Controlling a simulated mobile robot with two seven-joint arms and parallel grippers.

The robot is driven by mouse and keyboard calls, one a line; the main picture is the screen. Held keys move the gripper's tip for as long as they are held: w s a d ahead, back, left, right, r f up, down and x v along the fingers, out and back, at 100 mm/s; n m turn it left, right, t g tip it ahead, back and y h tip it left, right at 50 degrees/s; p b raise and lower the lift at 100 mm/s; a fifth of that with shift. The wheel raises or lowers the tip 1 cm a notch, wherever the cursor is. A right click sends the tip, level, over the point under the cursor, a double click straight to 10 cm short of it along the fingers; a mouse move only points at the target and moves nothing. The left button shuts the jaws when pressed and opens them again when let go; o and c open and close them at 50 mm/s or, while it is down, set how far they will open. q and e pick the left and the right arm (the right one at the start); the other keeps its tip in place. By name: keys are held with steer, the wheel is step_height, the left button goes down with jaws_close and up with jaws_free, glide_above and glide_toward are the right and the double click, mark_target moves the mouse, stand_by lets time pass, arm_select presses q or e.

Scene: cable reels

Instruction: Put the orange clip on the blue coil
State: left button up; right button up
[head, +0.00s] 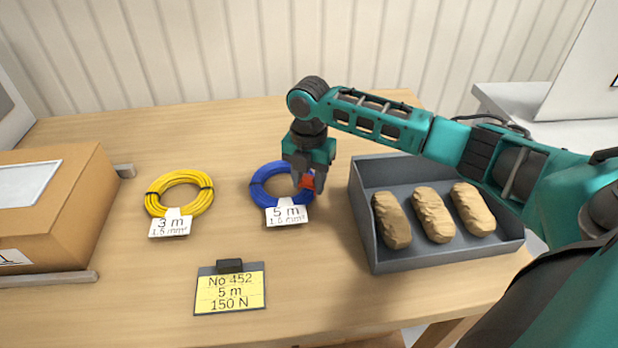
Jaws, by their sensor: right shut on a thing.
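The blue coil (264,190) lies on the table at the middle, with a white tag (287,215) reading 5 m at its front. My right gripper (307,184) points down over the coil's right side and is shut on the orange clip (307,181). The clip is small, orange-red, and partly hidden between the fingers. It overlaps the coil's right edge in the picture; I cannot tell whether it touches the coil. My left gripper is out of view.
A yellow coil (153,197) with a 3 m tag lies to the left. A clipboard card (230,291) reading No 452, 5 m, 150 N lies in front. A grey tray (447,257) with several tan wrapped lumps stands right. A cardboard box (60,220) stands at far left.

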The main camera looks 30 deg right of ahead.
steer(key=shift+f, duration=0.65)
stand_by(0.3)
steer(key=o, duration=1.4)
steer(key=shift+r, duration=0.2)
steer(key=shift+r, duration=3.4)
steer(key=shift+f, duration=0.1)
